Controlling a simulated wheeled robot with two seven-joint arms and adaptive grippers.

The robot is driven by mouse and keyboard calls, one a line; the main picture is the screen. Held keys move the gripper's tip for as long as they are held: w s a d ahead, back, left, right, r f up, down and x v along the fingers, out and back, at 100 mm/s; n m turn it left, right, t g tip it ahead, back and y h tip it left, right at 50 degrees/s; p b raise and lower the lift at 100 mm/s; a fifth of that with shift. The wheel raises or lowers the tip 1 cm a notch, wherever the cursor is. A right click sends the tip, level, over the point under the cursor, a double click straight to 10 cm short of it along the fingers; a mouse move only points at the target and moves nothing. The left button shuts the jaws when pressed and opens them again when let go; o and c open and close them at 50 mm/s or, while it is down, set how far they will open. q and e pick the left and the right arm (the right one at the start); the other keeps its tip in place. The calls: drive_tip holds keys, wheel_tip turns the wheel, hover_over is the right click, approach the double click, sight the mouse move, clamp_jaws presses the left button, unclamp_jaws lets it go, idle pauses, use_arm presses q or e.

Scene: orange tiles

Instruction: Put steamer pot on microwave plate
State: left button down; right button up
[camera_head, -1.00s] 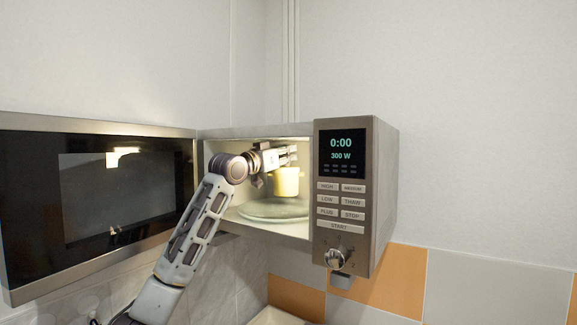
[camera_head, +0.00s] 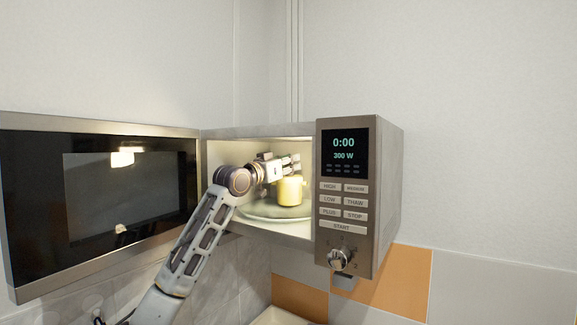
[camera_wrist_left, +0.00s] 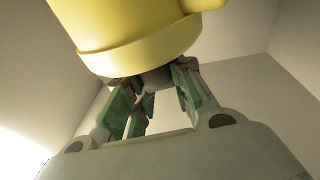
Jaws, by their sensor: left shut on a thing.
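The yellow steamer pot (camera_head: 291,191) is upright inside the lit microwave, over the round glass microwave plate (camera_head: 262,212). Its base is at or just above the plate; I cannot tell whether it touches. My left gripper (camera_head: 290,165) reaches in from the left and is shut on the top part of the pot. In the left wrist view the pot (camera_wrist_left: 135,35) fills the top, with the gripper's fingers (camera_wrist_left: 155,80) closed at its end. The exact grip spot is partly hidden. My right gripper is not in view.
The microwave door (camera_head: 105,205) stands wide open to the left. The control panel (camera_head: 343,195) with its knob borders the opening on the right. The side walls and ceiling of the cavity leave limited room around my gripper.

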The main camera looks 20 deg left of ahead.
use_arm(q)
drive_tip(key=shift+s+f, duration=0.1)
drive_tip(key=shift+f, duration=0.1)
drive_tip(key=c, duration=1.7)
unclamp_jaws()
drive_tip(key=shift+f, duration=0.15)
drive_tip(key=o, duration=0.5)
drive_tip(key=shift+c, duration=0.2)
drive_tip(key=b+v, duration=0.4)
drive_tip(key=v, duration=0.7)
drive_tip(key=shift+s+b, duration=0.3)
drive_tip(key=shift+s, duration=0.1)
